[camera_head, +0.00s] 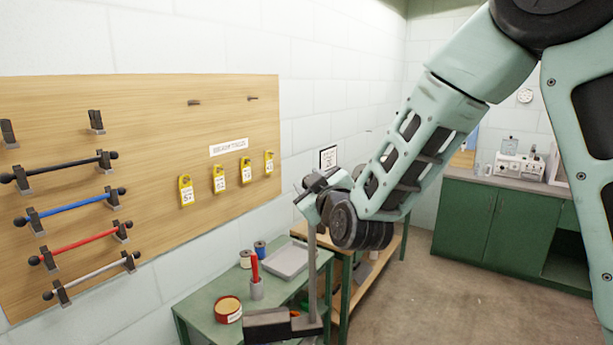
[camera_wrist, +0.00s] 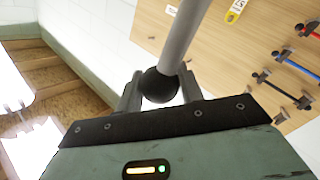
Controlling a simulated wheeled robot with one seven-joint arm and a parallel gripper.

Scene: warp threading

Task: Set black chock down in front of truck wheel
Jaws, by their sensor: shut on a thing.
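My gripper (camera_head: 318,188) is above the green worktable in the head view. In the wrist view its fingers (camera_wrist: 160,92) are shut on a grey rod (camera_wrist: 186,35), around or close to the black ball (camera_wrist: 159,85) at the rod's end. In the head view a grey bar (camera_head: 312,260) hangs upright below my gripper and seems to be this rod.
A wooden wall board (camera_head: 150,150) holds black, blue, red and grey bars, an empty upper pair of holders and yellow tags (camera_head: 219,178). The green table (camera_head: 200,310) carries a round tin (camera_head: 228,310), spools and a grey tray (camera_head: 288,260). Green cabinets (camera_head: 490,220) stand behind open floor.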

